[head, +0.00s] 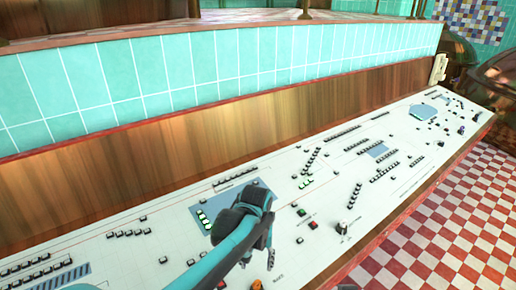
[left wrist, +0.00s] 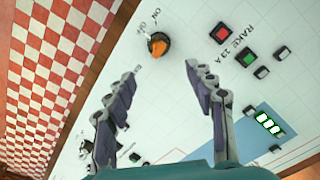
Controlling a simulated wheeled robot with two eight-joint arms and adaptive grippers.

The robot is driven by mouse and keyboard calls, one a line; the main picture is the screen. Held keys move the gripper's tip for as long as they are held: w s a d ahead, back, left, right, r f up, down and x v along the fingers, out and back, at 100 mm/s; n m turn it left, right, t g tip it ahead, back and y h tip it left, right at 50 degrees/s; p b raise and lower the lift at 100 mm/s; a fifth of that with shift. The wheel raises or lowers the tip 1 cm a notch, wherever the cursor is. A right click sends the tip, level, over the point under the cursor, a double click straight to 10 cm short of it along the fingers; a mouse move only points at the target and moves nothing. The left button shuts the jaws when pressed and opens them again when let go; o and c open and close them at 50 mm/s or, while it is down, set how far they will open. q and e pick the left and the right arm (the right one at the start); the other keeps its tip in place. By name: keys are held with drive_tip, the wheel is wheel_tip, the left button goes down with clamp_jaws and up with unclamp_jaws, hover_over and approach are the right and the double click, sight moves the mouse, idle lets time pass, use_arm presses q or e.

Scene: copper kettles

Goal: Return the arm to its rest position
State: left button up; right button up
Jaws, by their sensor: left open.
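My left gripper (head: 257,262) hangs over the white control panel (head: 160,245) in the head view, its fingers pointing down, open and empty. In the left wrist view the two dark-padded fingers of the gripper (left wrist: 158,74) stand wide apart with nothing between them. An orange knob (left wrist: 158,45) with ON and OFF marks lies beyond the fingertips, apart from them. My right gripper is in neither view.
Red (left wrist: 220,33) and green (left wrist: 250,57) buttons sit right of the knob in the wrist view. Many small buttons cover the sloping panel. A wood board (head: 170,150) and teal tiled wall (head: 200,70) rise behind; checkered floor (head: 450,235) lies at the right.

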use_arm(q)
drive_tip(key=s+a+r+t, duration=0.2)
drive_tip(key=s+a+t, duration=0.1)
drive_tip(key=s+a, duration=0.3)
drive_tip(key=s+a+r+n+t, duration=0.1)
drive_tip(key=s+a+r+t, duration=0.1)
drive_tip(key=s+a+t, duration=0.2)
drive_tip(key=s+a, duration=0.3)
drive_tip(key=a, duration=0.4)
drive_tip(key=shift+s, duration=0.15)
